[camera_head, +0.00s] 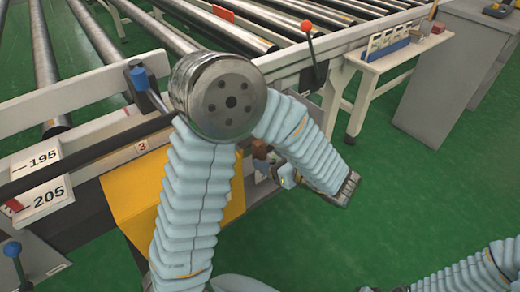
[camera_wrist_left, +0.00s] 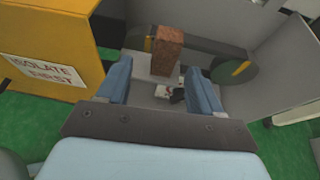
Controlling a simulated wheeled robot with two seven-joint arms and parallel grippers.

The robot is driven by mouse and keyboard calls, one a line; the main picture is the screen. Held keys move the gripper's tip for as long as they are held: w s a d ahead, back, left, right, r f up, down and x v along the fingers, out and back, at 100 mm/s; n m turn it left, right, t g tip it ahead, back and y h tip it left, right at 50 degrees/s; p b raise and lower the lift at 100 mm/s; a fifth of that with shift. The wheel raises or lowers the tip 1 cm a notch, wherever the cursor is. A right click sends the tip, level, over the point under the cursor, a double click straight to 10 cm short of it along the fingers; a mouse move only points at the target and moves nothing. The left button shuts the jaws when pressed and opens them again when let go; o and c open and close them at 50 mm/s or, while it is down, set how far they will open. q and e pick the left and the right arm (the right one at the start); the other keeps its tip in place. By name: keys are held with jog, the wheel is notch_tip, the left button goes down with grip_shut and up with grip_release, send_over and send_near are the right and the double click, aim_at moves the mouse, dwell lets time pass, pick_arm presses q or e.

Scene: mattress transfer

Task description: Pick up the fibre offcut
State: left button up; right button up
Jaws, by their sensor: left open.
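The fibre offcut, a small brown block (camera_wrist_left: 168,50), stands upright in the left wrist view. It is beyond the tips of my left gripper (camera_wrist_left: 162,88) and roughly in line with the gap between its blue fingers. The fingers are open with nothing between them. In the head view a small brown patch that looks like the offcut (camera_head: 259,148) shows beside my left forearm, mostly hidden. My left gripper (camera_head: 284,175) is partly covered there by my own arm. Only part of my right arm shows at the lower right; its gripper is out of frame.
A dark belt with rounded ends (camera_wrist_left: 232,70) runs behind the offcut, inside grey walls. A yellow box (camera_wrist_left: 50,40) labelled "ISOLATE FIRST" stands close on the left. The roller conveyor (camera_head: 110,50) fills the back. Green floor (camera_head: 370,225) is clear at right.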

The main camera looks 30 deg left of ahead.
aim_at(263, 154)
pick_arm(q)
jog(key=x, duration=0.6)
jog(key=shift+w, duration=0.3)
jog(key=shift+c, duration=0.3)
jog(key=c, duration=1)
